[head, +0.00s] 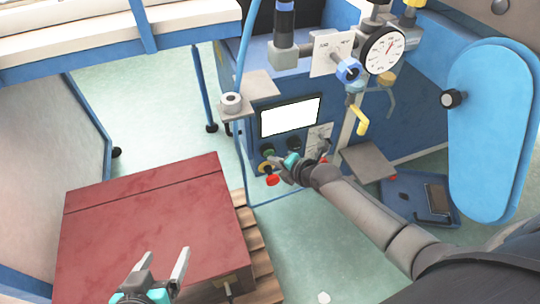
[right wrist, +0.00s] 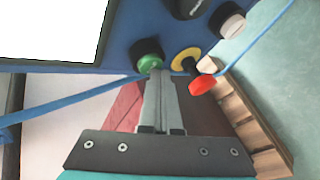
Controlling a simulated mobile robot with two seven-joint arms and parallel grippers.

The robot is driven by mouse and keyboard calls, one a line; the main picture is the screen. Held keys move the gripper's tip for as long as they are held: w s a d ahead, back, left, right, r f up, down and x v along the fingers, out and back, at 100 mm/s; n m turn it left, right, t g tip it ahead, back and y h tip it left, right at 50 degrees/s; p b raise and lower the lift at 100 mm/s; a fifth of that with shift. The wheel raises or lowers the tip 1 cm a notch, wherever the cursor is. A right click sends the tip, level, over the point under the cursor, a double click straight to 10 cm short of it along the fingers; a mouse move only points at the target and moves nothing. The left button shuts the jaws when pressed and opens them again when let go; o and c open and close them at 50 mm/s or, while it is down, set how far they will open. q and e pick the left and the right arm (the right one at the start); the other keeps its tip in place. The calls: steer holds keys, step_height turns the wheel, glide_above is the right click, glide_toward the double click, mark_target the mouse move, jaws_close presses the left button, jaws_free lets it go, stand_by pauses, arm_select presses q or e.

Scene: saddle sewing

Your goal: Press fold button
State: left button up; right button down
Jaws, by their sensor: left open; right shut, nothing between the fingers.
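The blue machine's control panel (head: 250,140) carries several buttons below a white screen (head: 290,117). A green button (right wrist: 148,57) and a red button on a yellow ring (right wrist: 203,85) show close up in the right wrist view. I cannot read which one is the fold button. My right gripper (right wrist: 158,74) is shut and empty, its fingertips at or just in front of the green button; contact cannot be told. In the head view the right gripper (head: 275,162) partly hides the buttons. My left gripper (head: 167,254) is open and empty, over the front of the red block.
A large dark red block (head: 150,220) lies on a wooden pallet (head: 250,235) at the left. A round gauge (head: 385,50), a yellow-handled valve (head: 361,120) and a blue cover (head: 490,130) are at the right. A small shelf (head: 258,90) juts out beside the screen.

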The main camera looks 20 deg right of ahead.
steer(key=shift+w, duration=0.25)
stand_by(0.3)
steer(key=shift+s, duration=0.15)
steer(key=shift+s+p, duration=0.55)
steer(key=shift+s, duration=0.25)
steer(key=shift+s, duration=0.1)
steer(key=s+p, duration=0.3)
steer(key=s, duration=0.2)
steer(key=shift+a, duration=0.15)
stand_by(0.7)
